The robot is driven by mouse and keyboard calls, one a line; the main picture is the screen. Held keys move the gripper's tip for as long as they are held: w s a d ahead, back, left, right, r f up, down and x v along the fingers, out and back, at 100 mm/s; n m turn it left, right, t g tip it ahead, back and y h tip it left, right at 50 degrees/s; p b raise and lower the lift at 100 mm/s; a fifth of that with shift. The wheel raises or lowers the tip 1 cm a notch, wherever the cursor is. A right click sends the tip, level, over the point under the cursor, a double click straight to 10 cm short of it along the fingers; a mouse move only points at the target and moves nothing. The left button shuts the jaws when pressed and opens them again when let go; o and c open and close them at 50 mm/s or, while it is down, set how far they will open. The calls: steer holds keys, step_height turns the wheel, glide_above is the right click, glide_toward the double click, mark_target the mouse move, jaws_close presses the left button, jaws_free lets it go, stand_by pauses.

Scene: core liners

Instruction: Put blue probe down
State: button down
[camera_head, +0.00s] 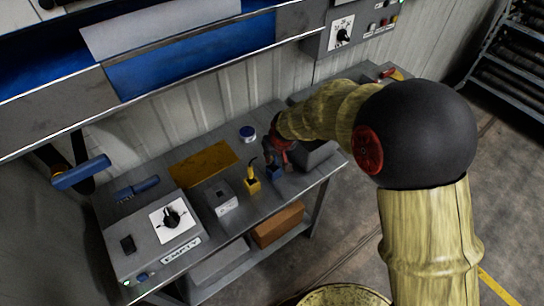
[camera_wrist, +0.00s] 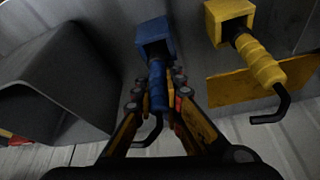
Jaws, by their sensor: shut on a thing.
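The blue probe (camera_wrist: 158,92) shows in the wrist view between the fingers of my gripper (camera_wrist: 158,82), which is shut on its handle. Its dark hooked end points back toward the wrist. The far end of the probe meets the opening of a blue block holder (camera_wrist: 156,38); I cannot tell how deep it sits. In the head view my gripper (camera_head: 278,155) is just above the blue holder (camera_head: 275,173) on the grey bench, and the probe is mostly hidden. A yellow probe (camera_wrist: 262,62) stands in a yellow holder (camera_wrist: 226,14) beside it, also seen in the head view (camera_head: 252,184).
A grey open bin (camera_head: 318,155) stands right beside the blue holder, close to my gripper. A yellow plate (camera_head: 203,163), a small grey box (camera_head: 222,198), a blue-and-white round container (camera_head: 247,133) and a dial control box (camera_head: 150,245) occupy the bench (camera_head: 292,190).

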steer(key=shift+s+f, duration=0.1)
steer(key=shift+f, duration=0.05)
steer(key=c, duration=1.9)
jaws_free()
